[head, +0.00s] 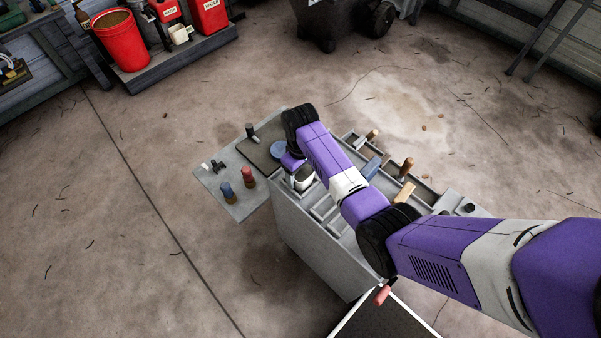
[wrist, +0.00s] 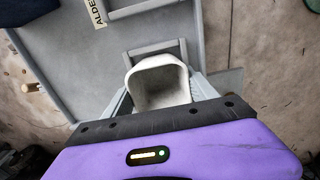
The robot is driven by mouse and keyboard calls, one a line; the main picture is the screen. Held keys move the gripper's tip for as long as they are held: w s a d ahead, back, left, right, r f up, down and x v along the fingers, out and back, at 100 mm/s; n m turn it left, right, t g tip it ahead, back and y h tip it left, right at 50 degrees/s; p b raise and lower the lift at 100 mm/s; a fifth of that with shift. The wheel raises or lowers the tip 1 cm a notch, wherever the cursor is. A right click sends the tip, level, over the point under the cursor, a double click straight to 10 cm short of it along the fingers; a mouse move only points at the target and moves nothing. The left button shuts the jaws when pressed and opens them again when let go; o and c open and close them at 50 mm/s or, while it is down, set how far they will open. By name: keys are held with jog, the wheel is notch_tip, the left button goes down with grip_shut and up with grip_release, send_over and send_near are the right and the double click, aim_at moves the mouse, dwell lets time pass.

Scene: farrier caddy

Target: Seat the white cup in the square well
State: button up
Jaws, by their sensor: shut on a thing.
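The white cup (wrist: 158,82) is between the two fingers of my gripper (wrist: 160,92), which is shut on it. Its open mouth and pale inside show in the wrist view. A square grey raised frame, which looks like the square well (wrist: 155,46), lies just beyond the cup, and the cup hides its near part. I cannot tell whether the cup's base is above the well or in it. In the head view the cup (head: 304,180) shows below my gripper (head: 297,170), at the caddy's left end; the well is not clear there.
The grey caddy (head: 318,255) has several compartments with wooden-handled tools (head: 405,167) right of my arm. A side shelf (head: 215,183) at left holds a blue-handled tool (head: 227,190) and a red-handled tool (head: 249,177). A red bucket (head: 121,40) stands far back. Open floor surrounds the caddy.

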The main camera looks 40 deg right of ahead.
dwell(0.4)
jog(key=o, duration=1.5)
jog(key=shift+o, duration=0.2)
notch_tip(320, 180, up, 8)
notch_tip(320, 180, up, 4)
jog(key=p, duration=0.1)
send_over(300, 182)
jog(key=shift+d+r, duration=0.1)
jog(key=shift+r, duration=0.05)
